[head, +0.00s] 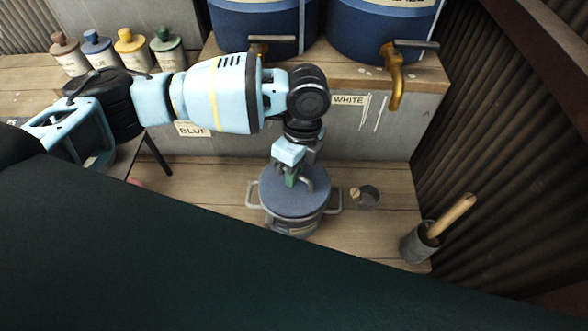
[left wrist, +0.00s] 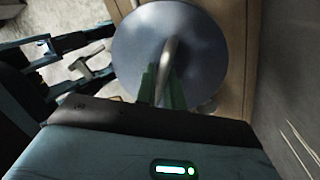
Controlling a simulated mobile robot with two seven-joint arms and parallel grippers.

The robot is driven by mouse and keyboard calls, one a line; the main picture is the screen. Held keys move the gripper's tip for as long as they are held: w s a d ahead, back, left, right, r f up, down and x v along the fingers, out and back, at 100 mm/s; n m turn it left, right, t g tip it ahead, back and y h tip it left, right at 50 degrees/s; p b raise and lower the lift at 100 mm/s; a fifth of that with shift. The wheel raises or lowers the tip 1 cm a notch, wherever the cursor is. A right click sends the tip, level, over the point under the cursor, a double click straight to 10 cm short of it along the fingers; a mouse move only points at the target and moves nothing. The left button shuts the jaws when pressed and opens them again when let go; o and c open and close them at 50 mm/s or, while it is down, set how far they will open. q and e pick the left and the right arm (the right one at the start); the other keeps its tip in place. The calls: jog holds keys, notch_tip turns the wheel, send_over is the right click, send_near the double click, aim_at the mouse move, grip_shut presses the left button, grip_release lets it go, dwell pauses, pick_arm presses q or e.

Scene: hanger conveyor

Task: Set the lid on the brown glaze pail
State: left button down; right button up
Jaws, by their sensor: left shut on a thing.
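A round blue-grey lid (head: 302,203) with a bent metal handle is over the top of a grey pail (head: 290,231) with loop handles at its sides. The lid hides the pail's opening, and I cannot tell whether it is fully seated. My left gripper (head: 291,180) comes down from above and is shut on the lid's handle. In the left wrist view, the green fingers (left wrist: 161,88) close around the handle (left wrist: 168,55), with the lid (left wrist: 205,55) beyond them. The pail's label is too small to read.
A small metal cup (head: 370,197) stands right of the pail. A grey holder (head: 417,244) with a wooden-handled tool stands farther right. Blue tanks (head: 375,30) with taps sit on the ledge behind. Several capped bottles (head: 131,50) are at back left. A corrugated wall bounds the right.

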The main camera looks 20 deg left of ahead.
pick_arm(q)
jog(key=shift+f, duration=0.4)
dwell(0.6)
jog(key=shift+f, duration=0.1)
dwell(0.7)
jog(key=c, duration=1.7)
grip_release()
jog(key=shift+c, duration=0.2)
jog(key=o, duration=0.6)
